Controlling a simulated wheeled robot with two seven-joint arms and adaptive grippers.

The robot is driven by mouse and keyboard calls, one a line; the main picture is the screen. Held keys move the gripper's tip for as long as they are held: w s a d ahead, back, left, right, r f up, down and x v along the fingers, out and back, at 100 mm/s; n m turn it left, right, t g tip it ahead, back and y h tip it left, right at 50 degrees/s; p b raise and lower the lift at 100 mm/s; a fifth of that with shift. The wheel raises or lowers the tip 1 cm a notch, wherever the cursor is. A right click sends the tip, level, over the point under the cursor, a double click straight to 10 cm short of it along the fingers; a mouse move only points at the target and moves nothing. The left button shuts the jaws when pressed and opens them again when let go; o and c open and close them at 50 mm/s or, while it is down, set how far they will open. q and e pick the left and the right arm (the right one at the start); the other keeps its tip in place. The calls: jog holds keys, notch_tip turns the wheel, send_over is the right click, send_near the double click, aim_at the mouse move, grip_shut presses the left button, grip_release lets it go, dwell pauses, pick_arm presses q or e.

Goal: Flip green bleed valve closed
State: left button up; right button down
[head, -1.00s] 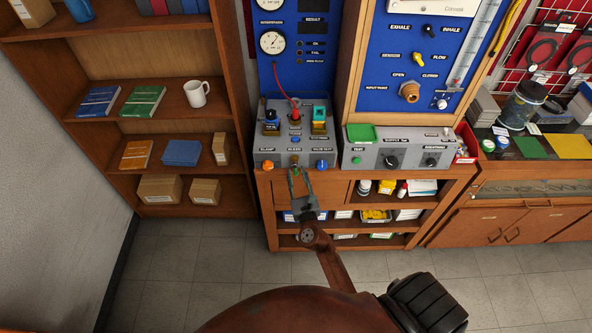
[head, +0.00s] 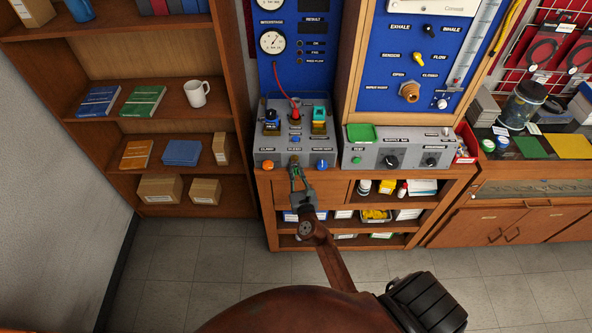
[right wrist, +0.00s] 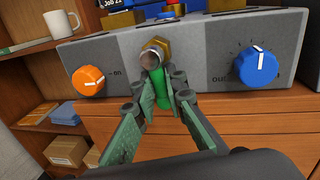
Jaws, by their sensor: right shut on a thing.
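The bleed valve has a brass body (right wrist: 155,52) on the front of a grey box, with a green lever (right wrist: 162,88) pointing down in the right wrist view. In the head view the valve (head: 294,163) is small, under the middle of the box's labels. My right gripper (head: 296,176) reaches up to it from below. In the right wrist view my right gripper (right wrist: 164,92) has its fingertips closed on both sides of the green lever. The fingertips hide part of the lever. My left gripper is not in view.
An orange knob (right wrist: 88,80) sits left of the valve and a blue knob (right wrist: 262,67) right of it. A second grey box (head: 400,155) stands to the right. A wooden cabinet (head: 330,187) with open shelves is below. A bookshelf (head: 150,125) stands left.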

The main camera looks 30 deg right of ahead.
jog(key=shift+w+f+m+b, duration=0.15)
jog(key=shift+m+b, duration=0.15)
jog(key=shift+b, duration=0.25)
jog(key=shift+a+m, duration=0.15)
jog(key=shift+m, duration=0.15)
jog(key=c, duration=2)
grip_release()
jog(key=shift+o, duration=0.2)
